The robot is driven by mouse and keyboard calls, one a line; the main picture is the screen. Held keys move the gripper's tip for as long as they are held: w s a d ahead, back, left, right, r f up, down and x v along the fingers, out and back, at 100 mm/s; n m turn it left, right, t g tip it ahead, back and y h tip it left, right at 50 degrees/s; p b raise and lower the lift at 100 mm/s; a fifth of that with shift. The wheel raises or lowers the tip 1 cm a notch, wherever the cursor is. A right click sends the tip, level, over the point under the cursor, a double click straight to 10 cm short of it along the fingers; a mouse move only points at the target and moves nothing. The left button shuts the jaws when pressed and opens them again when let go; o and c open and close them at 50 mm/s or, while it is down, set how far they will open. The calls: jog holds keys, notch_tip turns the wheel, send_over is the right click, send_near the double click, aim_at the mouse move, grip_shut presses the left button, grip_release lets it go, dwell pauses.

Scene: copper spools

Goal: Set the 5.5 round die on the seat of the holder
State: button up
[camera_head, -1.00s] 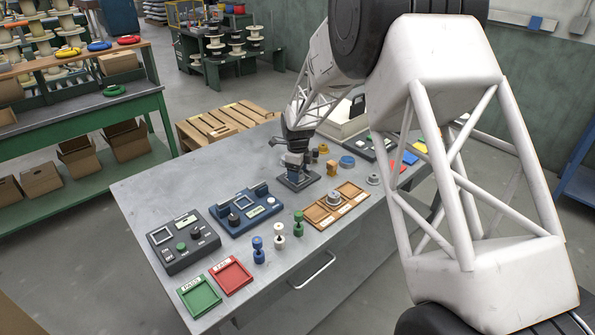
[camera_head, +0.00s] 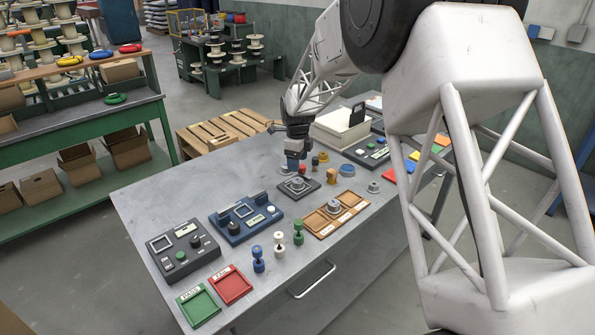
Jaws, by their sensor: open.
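The holder (camera_head: 313,188) is a dark square block on the grey table, in front of my gripper. A grey round die (camera_head: 298,183) sits on top of it, about at the middle; whether it lies fully flat is too small to tell. My gripper (camera_head: 291,174) is open, pointing down just behind and left of the holder, apart from the die. The orange-brown sorting tray (camera_head: 322,228) to the right holds another grey round die (camera_head: 334,206). One more grey round piece (camera_head: 374,187) lies on the table further right. The size markings cannot be read.
Blue, white and green plug-shaped pieces (camera_head: 279,243) stand at the front. Two dark instruments (camera_head: 183,250) and green and red trays (camera_head: 230,284) are at the left. A pale case (camera_head: 342,128) stands at the back.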

jog(key=shift+r, duration=2.3)
jog(key=s+d+r+n+t, duration=0.1)
jog(key=s+d+r+n, duration=0.5)
jog(key=s, duration=0.5)
jog(key=s+d+r+n, duration=0.4)
jog(key=s+d+r, duration=0.4)
jog(key=s, duration=0.3)
jog(key=s+d+f+n, duration=0.1)
jog(key=s+d+n, duration=0.2)
jog(key=s, duration=0.7)
jog(key=s+d+n+t, duration=0.1)
jog(key=s+d+n, duration=0.2)
jog(key=s, duration=0.7)
jog(key=s+d+f+n, duration=0.1)
jog(key=s+d+n, duration=0.2)
jog(key=s, duration=0.7)
jog(key=shift+s+f+n+t, duration=0.3)
jog(key=shift+f+n, duration=0.05)
jog(key=shift+n, duration=0.85)
